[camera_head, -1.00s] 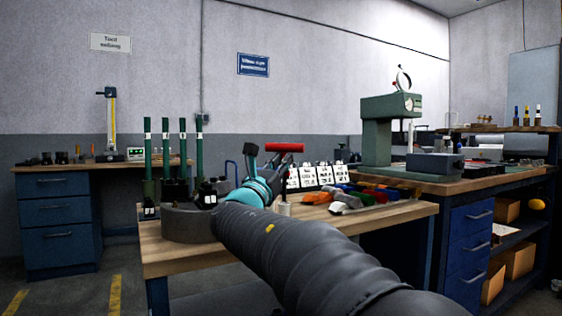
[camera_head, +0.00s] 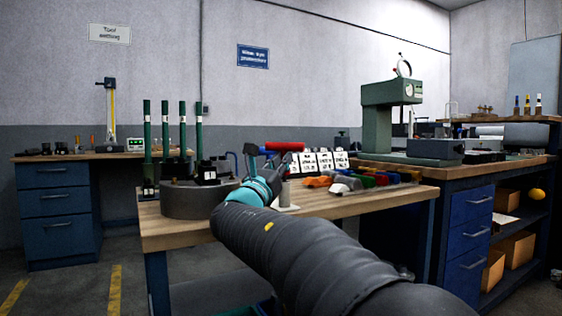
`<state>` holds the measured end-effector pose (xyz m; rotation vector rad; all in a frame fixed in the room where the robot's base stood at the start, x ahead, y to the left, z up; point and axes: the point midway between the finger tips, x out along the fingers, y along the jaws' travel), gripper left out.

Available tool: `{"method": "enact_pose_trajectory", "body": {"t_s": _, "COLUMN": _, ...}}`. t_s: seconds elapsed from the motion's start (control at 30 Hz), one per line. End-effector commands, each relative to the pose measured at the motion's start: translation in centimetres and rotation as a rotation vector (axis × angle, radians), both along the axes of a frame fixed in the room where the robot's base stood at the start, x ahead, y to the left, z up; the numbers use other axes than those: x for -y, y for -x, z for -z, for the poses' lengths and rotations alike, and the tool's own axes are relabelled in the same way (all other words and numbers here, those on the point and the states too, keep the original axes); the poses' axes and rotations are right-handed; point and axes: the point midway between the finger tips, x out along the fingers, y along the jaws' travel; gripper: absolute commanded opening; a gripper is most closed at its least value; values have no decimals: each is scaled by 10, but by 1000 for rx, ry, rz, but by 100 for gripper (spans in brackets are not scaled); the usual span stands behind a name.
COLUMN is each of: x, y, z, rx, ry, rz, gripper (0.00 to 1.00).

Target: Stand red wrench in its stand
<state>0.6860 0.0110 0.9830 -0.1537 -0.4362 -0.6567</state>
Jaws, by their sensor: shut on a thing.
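The red wrench (camera_head: 284,146) is held at the end of my arm, above the middle of the workbench. Only its red bar-like part shows clearly; the rest is hidden behind my gripper. My gripper (camera_head: 262,159) is shut on it, seen from behind with its fingertips mostly hidden. A short grey post on a pale base (camera_head: 285,194) stands on the bench just right of and below my gripper; I cannot tell for sure whether it is the wrench's stand. The wrench is apart from the post and above it in the picture.
A round grey block (camera_head: 185,201) with several green rods stands left on the wooden bench (camera_head: 350,207). White number cards (camera_head: 317,162) line the back. Coloured tools (camera_head: 365,180) lie at right. A green press-like device (camera_head: 385,120) stands on the right bench.

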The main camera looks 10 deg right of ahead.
Motion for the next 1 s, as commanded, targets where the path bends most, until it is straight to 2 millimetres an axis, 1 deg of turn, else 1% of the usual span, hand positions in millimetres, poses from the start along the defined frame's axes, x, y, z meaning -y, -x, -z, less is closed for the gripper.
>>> {"method": "enact_pose_trajectory", "body": {"t_s": 0.23, "x": 0, "y": 0, "z": 0, "rx": 1, "ry": 1, "rz": 0, "gripper": 0}}
{"method": "enact_pose_trajectory", "body": {"t_s": 0.27, "x": 0, "y": 0, "z": 0, "rx": 1, "ry": 1, "rz": 0, "gripper": 25}}
{"method": "enact_pose_trajectory", "body": {"t_s": 0.3, "x": 0, "y": 0, "z": 0, "rx": 1, "ry": 1, "rz": 0, "gripper": 35}}
{"method": "enact_pose_trajectory", "body": {"t_s": 0.33, "x": 0, "y": 0, "z": 0, "rx": 1, "ry": 1, "rz": 0, "gripper": 43}}
{"method": "enact_pose_trajectory", "body": {"t_s": 0.37, "x": 0, "y": 0, "z": -1, "rx": 1, "ry": 1, "rz": 0, "gripper": 47}}
{"method": "enact_pose_trajectory", "body": {"t_s": 0.73, "x": -3, "y": 3, "z": 1, "rx": 1, "ry": 0, "rz": 0, "gripper": 47}}
{"method": "enact_pose_trajectory", "body": {"t_s": 0.87, "x": -12, "y": 13, "z": 8, "rx": 0, "ry": 0, "rz": -3, "gripper": 47}}
{"method": "enact_pose_trajectory", "body": {"t_s": 1.0, "x": -27, "y": 32, "z": 19, "rx": -1, "ry": 1, "rz": -4, "gripper": 47}}
